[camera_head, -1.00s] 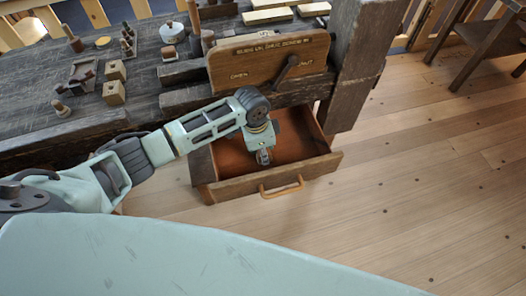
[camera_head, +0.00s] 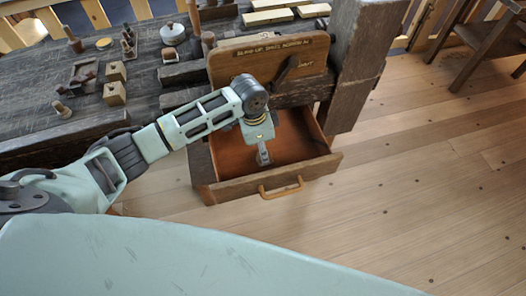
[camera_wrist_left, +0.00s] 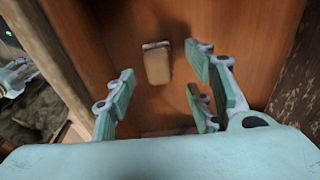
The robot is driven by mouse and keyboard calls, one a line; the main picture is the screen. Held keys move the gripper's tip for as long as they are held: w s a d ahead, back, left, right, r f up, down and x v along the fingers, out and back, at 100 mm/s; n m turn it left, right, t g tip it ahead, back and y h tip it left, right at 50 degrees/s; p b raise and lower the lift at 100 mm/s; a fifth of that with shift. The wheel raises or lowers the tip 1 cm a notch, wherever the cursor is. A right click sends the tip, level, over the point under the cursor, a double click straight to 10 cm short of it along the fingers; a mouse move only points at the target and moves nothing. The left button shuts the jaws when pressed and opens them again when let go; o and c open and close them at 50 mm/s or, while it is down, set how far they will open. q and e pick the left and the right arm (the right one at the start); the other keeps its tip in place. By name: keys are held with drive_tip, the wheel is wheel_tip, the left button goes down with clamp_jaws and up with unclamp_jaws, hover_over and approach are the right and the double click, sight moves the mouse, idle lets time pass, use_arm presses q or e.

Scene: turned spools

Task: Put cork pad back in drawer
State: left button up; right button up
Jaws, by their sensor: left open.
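The open drawer (camera_head: 225,186) sticks out under the bench, with a reddish-brown inside. My left gripper (camera_head: 264,158) points down into it. In the left wrist view the left gripper (camera_wrist_left: 158,88) is open, its fingers apart with nothing between them. In the head view I cannot make out the pad; the gripper and arm cover part of the drawer. My right gripper is not in view.
The drawer's front carries a curved wooden handle (camera_head: 281,187). Above it stands a wooden board with a lever (camera_head: 279,72). The dark workbench (camera_head: 140,60) holds several small wooden parts. A thick post (camera_head: 350,75) stands right of the drawer.

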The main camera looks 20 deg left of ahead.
sight(259, 154)
use_arm(q)
wheel_tip(259, 154, up, 8)
drive_tip(key=shift+s+a, duration=0.25)
drive_tip(key=shift+a, duration=0.15)
idle(1.0)
